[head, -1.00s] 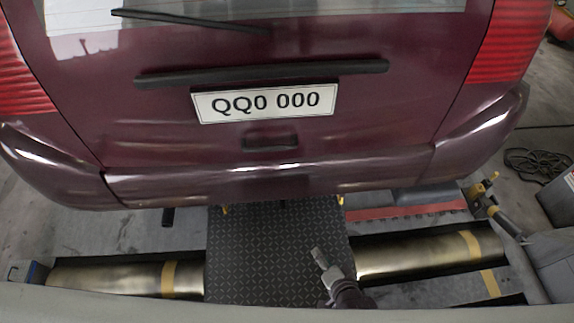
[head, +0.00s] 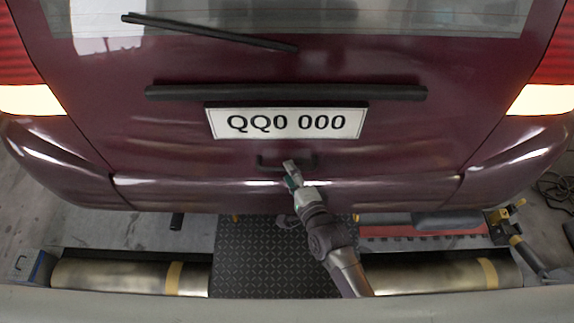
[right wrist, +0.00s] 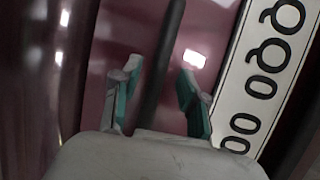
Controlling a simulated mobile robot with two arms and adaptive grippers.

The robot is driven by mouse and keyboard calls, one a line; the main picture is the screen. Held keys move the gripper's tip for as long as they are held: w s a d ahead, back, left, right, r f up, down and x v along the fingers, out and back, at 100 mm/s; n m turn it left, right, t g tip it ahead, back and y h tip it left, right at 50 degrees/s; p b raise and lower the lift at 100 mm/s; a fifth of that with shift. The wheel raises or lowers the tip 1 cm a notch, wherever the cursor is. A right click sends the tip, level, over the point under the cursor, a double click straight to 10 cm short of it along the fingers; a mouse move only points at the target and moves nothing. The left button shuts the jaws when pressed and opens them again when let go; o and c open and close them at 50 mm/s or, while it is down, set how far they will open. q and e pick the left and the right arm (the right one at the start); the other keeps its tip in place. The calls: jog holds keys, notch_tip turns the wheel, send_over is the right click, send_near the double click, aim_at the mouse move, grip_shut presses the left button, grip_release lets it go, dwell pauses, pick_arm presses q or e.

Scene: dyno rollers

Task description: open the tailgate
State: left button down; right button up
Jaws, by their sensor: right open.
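The maroon tailgate (head: 170,130) of the vehicle fills the upper head view and is closed. Its dark handle (head: 267,160) sits below the white licence plate (head: 288,122), partly hidden by my right gripper (head: 291,172). My right gripper is at the handle, coming from below. In the right wrist view its two teal-padded fingers (right wrist: 157,98) are apart, with a dark bar (right wrist: 166,60), which looks like the handle, between them in the picture. I cannot tell whether they touch it. The plate (right wrist: 265,75) is to the right there. My left gripper is out of view.
The rear bumper (head: 290,195) runs across below the tailgate. A black textured plate (head: 265,255) lies on the floor between two metal rollers (head: 120,277). A wiper (head: 210,32) lies across the rear window. Yellow-and-black equipment (head: 507,215) stands at the right.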

jog(key=shift+x, duration=1.35)
grip_shut()
jog(key=shift+r, duration=0.1)
